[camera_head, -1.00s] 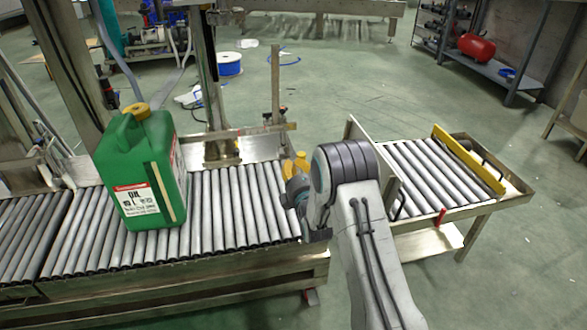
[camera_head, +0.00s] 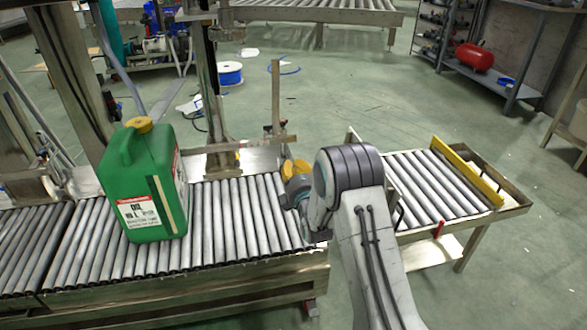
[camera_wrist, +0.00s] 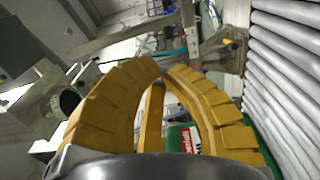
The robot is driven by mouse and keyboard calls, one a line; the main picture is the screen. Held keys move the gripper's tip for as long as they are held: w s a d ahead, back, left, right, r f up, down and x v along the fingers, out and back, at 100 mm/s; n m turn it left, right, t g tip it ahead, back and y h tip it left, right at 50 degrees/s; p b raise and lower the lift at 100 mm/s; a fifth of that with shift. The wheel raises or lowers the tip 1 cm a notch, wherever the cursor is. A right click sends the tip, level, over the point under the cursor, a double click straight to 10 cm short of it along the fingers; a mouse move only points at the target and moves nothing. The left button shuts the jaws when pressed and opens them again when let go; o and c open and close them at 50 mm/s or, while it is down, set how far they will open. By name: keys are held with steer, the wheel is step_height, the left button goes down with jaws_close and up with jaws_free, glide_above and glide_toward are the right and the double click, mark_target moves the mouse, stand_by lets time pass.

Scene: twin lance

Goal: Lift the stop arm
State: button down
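The stop arm (camera_head: 262,142) looks to be the flat bar lying roughly level across the back of the roller conveyor, by an upright post. In the wrist view a bar (camera_wrist: 118,36) that looks like it runs in from the upper left beyond the fingertips. My gripper (camera_wrist: 163,70) has its yellow fingertips almost together, with nothing seen held between them. In the head view my gripper (camera_head: 292,168) is just below and in front of the bar's right end; contact cannot be told. A green jerrycan (camera_head: 152,190) with a yellow cap stands upright on the rollers, left of my gripper.
The roller conveyor (camera_head: 232,215) runs under the can and ends near my arm. A second roller table (camera_head: 430,185) with a yellow end bar (camera_head: 467,172) stands to the right. A metal column (camera_head: 208,85) rises behind the conveyor. Open floor lies beyond.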

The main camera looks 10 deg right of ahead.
steer(key=r+p, duration=0.1)
steer(key=r, duration=0.1)
steer(key=w+r, duration=0.1)
steer(key=r, duration=0.1)
steer(key=shift+r+p, duration=0.25)
steer(key=shift+p, duration=0.1)
steer(key=shift+w+r, duration=0.1)
steer(key=r, duration=0.1)
steer(key=w+r+p, duration=0.1)
steer(key=r, duration=0.1)
steer(key=w+r+p, duration=0.1)
steer(key=shift+w+r, duration=0.2)
steer(key=shift+r, duration=0.15)
stand_by(0.4)
stand_by(0.3)
steer(key=shift+w+r+p, duration=0.55)
steer(key=shift+w+r, duration=0.35)
steer(key=shift+r, duration=0.15)
steer(key=shift+w+r+p, duration=0.5)
steer(key=shift+w+r, duration=0.35)
steer(key=shift+r, duration=0.2)
steer(key=shift+r, duration=0.1)
